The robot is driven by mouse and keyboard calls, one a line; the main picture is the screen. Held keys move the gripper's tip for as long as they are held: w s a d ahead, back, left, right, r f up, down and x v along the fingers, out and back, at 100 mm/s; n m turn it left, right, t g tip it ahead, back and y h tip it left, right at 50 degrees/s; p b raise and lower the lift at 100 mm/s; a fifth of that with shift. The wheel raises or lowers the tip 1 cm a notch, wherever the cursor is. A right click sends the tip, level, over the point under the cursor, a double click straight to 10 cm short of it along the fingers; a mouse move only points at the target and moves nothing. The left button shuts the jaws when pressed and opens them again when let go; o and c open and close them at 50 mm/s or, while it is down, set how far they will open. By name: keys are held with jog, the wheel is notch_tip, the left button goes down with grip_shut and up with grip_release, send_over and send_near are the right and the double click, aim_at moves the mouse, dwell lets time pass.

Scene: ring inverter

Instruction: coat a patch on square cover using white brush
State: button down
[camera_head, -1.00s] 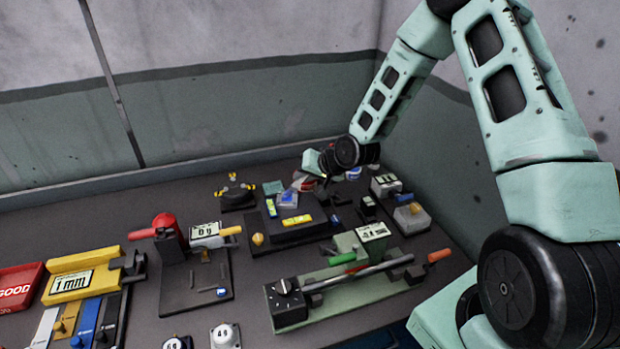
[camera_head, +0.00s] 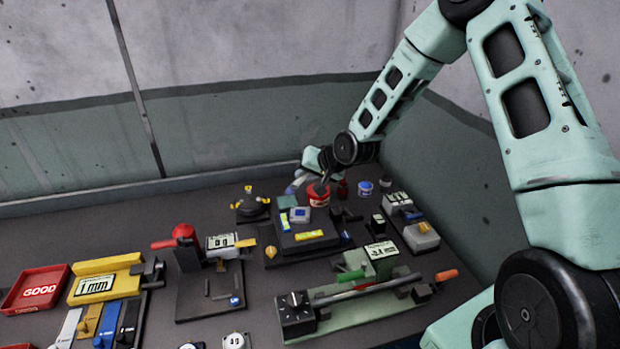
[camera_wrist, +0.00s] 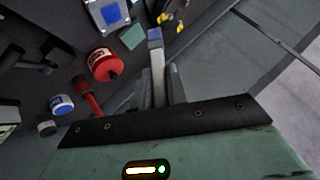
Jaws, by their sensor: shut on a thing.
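My gripper (camera_wrist: 159,72) is shut on the white brush (camera_wrist: 158,70), whose blue tip points away from the wrist. In the head view my gripper (camera_head: 300,178) and the brush (camera_head: 292,188) are small, at the back of the table above the red tin. A light grey square plate with a blue square on it, apparently the square cover (camera_head: 299,215), lies on the dark fixture; it also shows at the top of the wrist view (camera_wrist: 108,14). The brush tip appears apart from it. A plain teal square (camera_head: 287,202) lies just behind it.
A red tin (camera_head: 319,195), a red bottle (camera_head: 342,189) and a blue-labelled tin (camera_head: 365,188) stand close to the right. A black fixture with yellow knobs (camera_head: 252,206) stands to the left. The wall is close behind the table.

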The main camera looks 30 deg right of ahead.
jog(key=shift+r+p, duration=0.35)
jog(key=shift+r, duration=0.6)
